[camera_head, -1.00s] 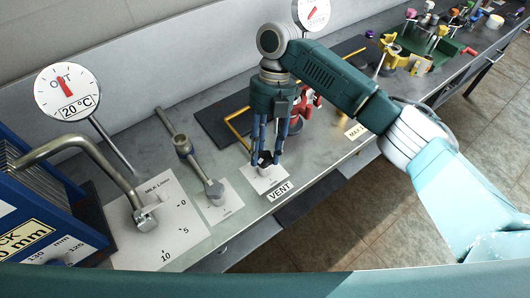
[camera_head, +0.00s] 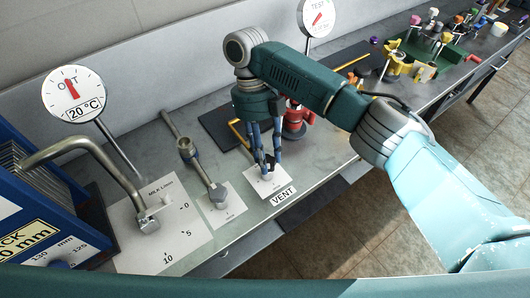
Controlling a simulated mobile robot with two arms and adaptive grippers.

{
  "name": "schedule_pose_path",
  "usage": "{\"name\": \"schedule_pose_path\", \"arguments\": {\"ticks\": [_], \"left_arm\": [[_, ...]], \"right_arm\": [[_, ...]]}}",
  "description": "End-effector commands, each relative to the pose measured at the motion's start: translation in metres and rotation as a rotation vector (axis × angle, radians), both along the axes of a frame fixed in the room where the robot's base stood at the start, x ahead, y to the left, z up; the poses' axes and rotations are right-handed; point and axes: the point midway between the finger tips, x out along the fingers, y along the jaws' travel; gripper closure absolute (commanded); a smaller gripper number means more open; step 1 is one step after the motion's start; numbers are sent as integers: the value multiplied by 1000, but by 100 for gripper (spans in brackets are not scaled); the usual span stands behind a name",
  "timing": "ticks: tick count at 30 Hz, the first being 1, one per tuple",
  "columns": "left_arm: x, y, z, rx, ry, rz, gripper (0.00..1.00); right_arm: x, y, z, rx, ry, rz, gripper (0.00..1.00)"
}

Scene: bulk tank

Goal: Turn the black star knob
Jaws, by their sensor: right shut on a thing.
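My right gripper (camera_head: 267,164) points down at the white plate (camera_head: 280,184) behind the VENT label (camera_head: 283,196). Its blue fingers are shut on the black star knob (camera_head: 268,167), which shows only as a small dark patch between the fingertips above a light metal base. The fingers hide most of the knob, so its turn angle cannot be read. My left gripper is not in view.
Left of the knob are a metal lever valve (camera_head: 217,192), a bent metal pipe (camera_head: 75,145) and an OUT dial (camera_head: 75,94). A red fitting (camera_head: 295,122) stands close behind my gripper. Several coloured parts fill a green tray (camera_head: 428,50) at the back right.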

Motion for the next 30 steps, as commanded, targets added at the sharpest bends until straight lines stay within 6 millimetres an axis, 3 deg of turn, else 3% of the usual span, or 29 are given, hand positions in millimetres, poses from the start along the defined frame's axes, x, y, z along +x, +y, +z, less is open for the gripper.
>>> {"name": "schedule_pose_path", "arguments": {"ticks": [16, 17, 18, 30], "left_arm": [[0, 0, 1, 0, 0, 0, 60], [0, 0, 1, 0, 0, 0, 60], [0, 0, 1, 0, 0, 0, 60], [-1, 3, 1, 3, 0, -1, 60]], "right_arm": [[0, -3, 1, -9, 0, 22, 90], [0, -3, 1, -9, 0, 22, 58], [1, -3, 1, -9, 0, 22, 50], [3, 0, 6, -4, -3, 23, 48]]}}
